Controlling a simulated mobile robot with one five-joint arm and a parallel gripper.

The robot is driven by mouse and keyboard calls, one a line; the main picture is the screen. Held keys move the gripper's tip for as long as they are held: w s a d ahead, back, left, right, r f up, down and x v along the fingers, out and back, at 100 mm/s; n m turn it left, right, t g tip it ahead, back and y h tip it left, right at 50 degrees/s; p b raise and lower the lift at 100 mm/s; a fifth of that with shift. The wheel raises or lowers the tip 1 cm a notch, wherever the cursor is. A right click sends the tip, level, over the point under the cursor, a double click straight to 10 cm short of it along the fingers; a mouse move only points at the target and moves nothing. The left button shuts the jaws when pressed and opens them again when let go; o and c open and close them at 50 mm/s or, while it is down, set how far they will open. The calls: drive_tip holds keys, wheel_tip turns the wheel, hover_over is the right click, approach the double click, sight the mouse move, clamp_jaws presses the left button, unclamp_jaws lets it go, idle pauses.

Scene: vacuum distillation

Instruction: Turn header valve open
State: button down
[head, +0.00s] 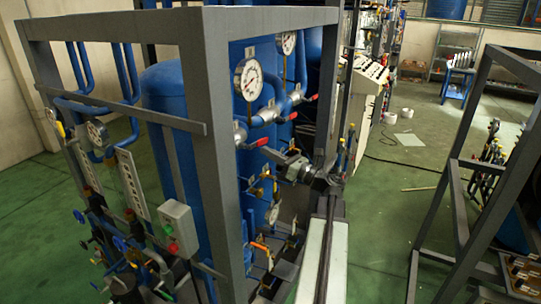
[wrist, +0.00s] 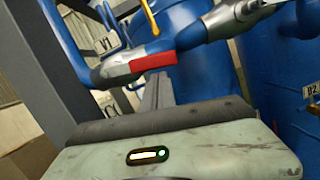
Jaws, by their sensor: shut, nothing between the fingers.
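Silver valves with red lever handles sit on the blue header pipes of the rig. In the head view the nearest red handle (head: 256,142) is at the left of the row, with a second handle (head: 292,115) and a third (head: 311,97) farther right. My gripper (head: 275,156) is shut and empty, below and right of the nearest handle in the head view. No contact shows; its fingertips are hard to make out.
A grey frame post (head: 208,160) stands left of the valves, with blue tanks (head: 166,100) behind. A pressure gauge (head: 249,79) is above the nearest handle. A second grey frame (head: 465,190) stands at right, with open green floor (head: 385,205) between.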

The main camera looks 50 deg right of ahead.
idle(0.3)
drive_tip(key=shift+d+r+p, duration=0.2)
drive_tip(key=shift+r+p, duration=0.3)
drive_tip(key=shift+r, duration=0.1)
drive_tip(key=shift+d+r+p, duration=0.15)
drive_tip(key=shift+r+p, duration=0.35)
drive_tip(key=shift+r, duration=0.05)
wheel_tip(320, 180, down, 6)
drive_tip(key=r+b, duration=0.1)
drive_tip(key=b, duration=0.4)
drive_tip(key=b+v, duration=0.1)
drive_tip(key=v, duration=0.8)
drive_tip(key=shift+s+d+b, duration=0.3)
drive_tip(key=shift+s+b, duration=0.1)
drive_tip(key=shift+r, duration=0.15)
